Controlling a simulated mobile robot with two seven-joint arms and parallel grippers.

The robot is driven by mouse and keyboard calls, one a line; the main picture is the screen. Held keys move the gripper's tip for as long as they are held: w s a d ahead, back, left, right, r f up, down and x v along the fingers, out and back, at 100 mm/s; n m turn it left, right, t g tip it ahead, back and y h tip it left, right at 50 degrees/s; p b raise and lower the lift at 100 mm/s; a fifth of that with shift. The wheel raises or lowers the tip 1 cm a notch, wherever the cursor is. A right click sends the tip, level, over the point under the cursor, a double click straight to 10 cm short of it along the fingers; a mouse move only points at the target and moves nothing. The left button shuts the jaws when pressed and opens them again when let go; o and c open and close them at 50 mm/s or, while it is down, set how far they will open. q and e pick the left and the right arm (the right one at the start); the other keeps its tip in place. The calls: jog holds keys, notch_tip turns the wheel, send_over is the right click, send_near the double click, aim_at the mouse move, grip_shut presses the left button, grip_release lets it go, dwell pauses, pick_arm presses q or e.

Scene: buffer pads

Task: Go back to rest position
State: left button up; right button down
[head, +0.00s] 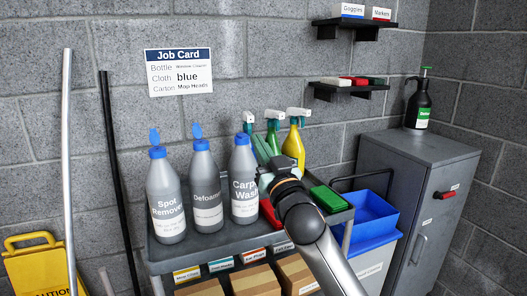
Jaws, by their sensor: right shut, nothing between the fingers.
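My right gripper (266,157) is in the middle of the head view, at the end of my arm, which comes in from the lower right. It is shut with nothing held. It is over the top of the grey cart (235,237), just right of the Carpet Wash bottle (244,185), and it hides part of the cart top and the lower parts of the spray bottles behind it. I cannot tell whether it touches anything. My left gripper is not in view.
A Defoamer bottle (207,190) and a Spot Remover bottle (166,200) stand left on the cart, caps flipped up. A yellow spray bottle (294,145) stands behind my gripper. Right are a green stack (329,198), a blue bin (372,212) and a grey cabinet (408,190).

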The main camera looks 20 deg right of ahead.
jog(key=s+a+f+n+g, duration=0.1)
jog(key=s+a+f+g, duration=0.3)
jog(key=f, duration=0.8)
jog(key=s+d+f+g+y, duration=0.1)
jog(key=s+f, duration=0.4)
jog(key=f, duration=0.7)
jog(key=s+a+f+n+g, duration=0.1)
jog(key=s+a+f+g, duration=0.3)
jog(key=f, duration=0.7)
jog(key=s+f+g+y, duration=0.1)
jog(key=s+f+g, duration=0.1)
jog(key=s+f, duration=0.65)
jog(key=s+f+g, duration=0.2)
jog(key=s+f, duration=0.4)
jog(key=s, duration=0.5)
pick_arm(q)
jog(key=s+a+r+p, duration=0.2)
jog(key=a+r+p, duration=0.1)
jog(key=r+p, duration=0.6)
jog(key=p, duration=0.4)
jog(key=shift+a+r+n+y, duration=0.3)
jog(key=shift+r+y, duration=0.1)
pick_arm(e)
notch_tip(320, 180, up, 9)
jog(key=s+d, duration=0.1)
jog(key=d, duration=0.1)
jog(key=shift+s+d+r+m+h, duration=0.2)
jog(key=shift+s+m+h, duration=0.1)
jog(key=shift+s+h, duration=0.1)
